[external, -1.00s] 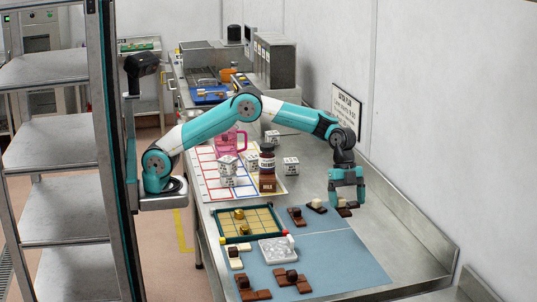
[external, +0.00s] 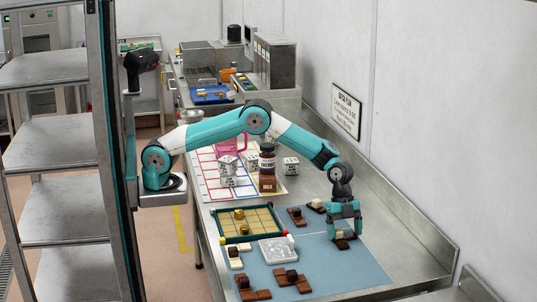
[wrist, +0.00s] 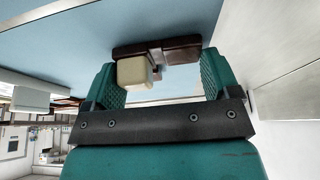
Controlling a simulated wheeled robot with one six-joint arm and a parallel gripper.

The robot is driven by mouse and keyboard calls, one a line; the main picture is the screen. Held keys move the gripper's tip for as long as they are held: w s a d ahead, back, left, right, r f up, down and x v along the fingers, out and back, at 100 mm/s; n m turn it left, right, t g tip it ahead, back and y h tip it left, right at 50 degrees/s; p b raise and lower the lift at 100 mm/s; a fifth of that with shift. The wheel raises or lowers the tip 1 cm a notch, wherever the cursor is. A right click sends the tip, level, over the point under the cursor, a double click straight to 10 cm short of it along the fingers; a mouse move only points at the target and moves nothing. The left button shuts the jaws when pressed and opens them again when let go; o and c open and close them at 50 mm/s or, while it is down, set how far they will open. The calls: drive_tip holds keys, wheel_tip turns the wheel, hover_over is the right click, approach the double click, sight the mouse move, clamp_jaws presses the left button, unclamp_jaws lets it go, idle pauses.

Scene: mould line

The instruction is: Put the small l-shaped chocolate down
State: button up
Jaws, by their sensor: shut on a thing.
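My gripper (external: 345,222) is over the right part of the blue mat (external: 350,270), pointing down. It is shut on the small L-shaped chocolate (external: 342,244), dark brown with a cream block on it. In the wrist view, the chocolate (wrist: 165,49) sits between the two teal fingers of my gripper (wrist: 160,82), with the cream block facing the camera. The chocolate is at or just above the mat; I cannot tell whether it touches. The fingers partly hide it in the external view.
Several other chocolate pieces lie near the mat's edges, one pair (external: 297,216) left of my gripper and more (external: 290,280) at the front. A white mould (external: 278,250) and a green-framed board (external: 248,222) stand to the left. The mat's right front is clear.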

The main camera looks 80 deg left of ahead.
drive_tip(key=shift+f, duration=0.2)
drive_tip(key=o, duration=0.9)
drive_tip(key=shift+r, duration=0.1)
drive_tip(key=b+v, duration=0.1)
drive_tip(key=v, duration=1.1)
drive_tip(key=s+a+r+n+t+y, duration=0.1)
drive_tip(key=a+r+n, duration=0.25)
drive_tip(key=a, duration=0.35)
drive_tip(key=s+a+r+n+t+y, duration=0.15)
drive_tip(key=a+n, duration=0.25)
drive_tip(key=a, duration=0.4)
drive_tip(key=s+a+r+n+y, duration=0.25)
drive_tip(key=s+a+n, duration=0.45)
drive_tip(key=s+a, duration=0.45)
drive_tip(key=s+a+n+y, duration=0.1)
drive_tip(key=s+a+n, duration=0.2)
drive_tip(key=s+a, duration=0.2)
drive_tip(key=s+a+n+g+y, duration=0.1)
drive_tip(key=s+a+n, duration=0.3)
drive_tip(key=s, duration=0.5)
drive_tip(key=s+a+n+g+y, duration=0.1)
drive_tip(key=s+a+n, duration=0.2)
drive_tip(key=s+a, duration=0.3)
drive_tip(key=shift+s+f+n+g+y, duration=0.15)
drive_tip(key=shift+s+n+g+y, duration=0.15)
drive_tip(key=shift+s, duration=0.65)
